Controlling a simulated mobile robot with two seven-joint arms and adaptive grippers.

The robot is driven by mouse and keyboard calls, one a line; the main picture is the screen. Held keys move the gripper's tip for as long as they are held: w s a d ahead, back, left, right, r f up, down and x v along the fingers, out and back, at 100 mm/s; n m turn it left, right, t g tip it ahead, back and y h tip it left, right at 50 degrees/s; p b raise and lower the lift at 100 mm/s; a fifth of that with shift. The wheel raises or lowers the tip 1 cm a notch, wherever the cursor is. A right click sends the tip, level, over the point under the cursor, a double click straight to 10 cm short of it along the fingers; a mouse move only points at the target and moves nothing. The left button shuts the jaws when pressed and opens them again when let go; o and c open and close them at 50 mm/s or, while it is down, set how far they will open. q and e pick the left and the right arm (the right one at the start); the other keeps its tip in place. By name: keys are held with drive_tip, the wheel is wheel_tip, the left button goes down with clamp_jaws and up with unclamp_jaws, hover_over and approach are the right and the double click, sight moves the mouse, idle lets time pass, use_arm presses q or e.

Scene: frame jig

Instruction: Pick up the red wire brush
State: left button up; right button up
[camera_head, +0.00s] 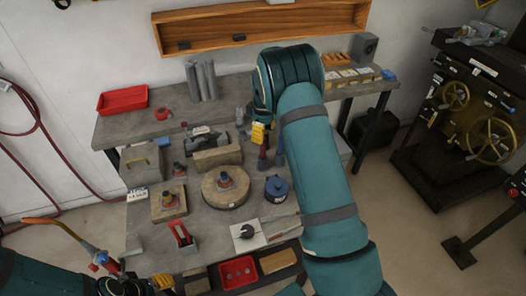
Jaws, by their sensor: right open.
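My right gripper (262,137) hangs over the back middle of the grey workbench (215,222), below the bend of my teal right arm. It is open, with a yellow finger part showing. A narrow dark red piece (263,156) shows just under it; it may be the red wire brush, but it is too small and too covered to be sure. I cannot tell whether the gripper touches it. A red and grey tool (182,235) stands at the front left of the bench. My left gripper (135,286) is at the bottom left edge, partly cut off, its jaws unclear.
A round wooden disc (225,198), wooden block (168,207) and blue pot (276,188) crowd the bench. A white plate (248,236) lies in front. A red tray (123,100) and grey cylinders (201,82) stand behind. An orange-handled thing (62,230) shows at lower left.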

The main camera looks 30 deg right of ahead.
sight(263, 153)
wheel_tip(263, 153, down, 5)
drive_tip(key=shift+a, duration=0.1)
idle(0.3)
clamp_jaws()
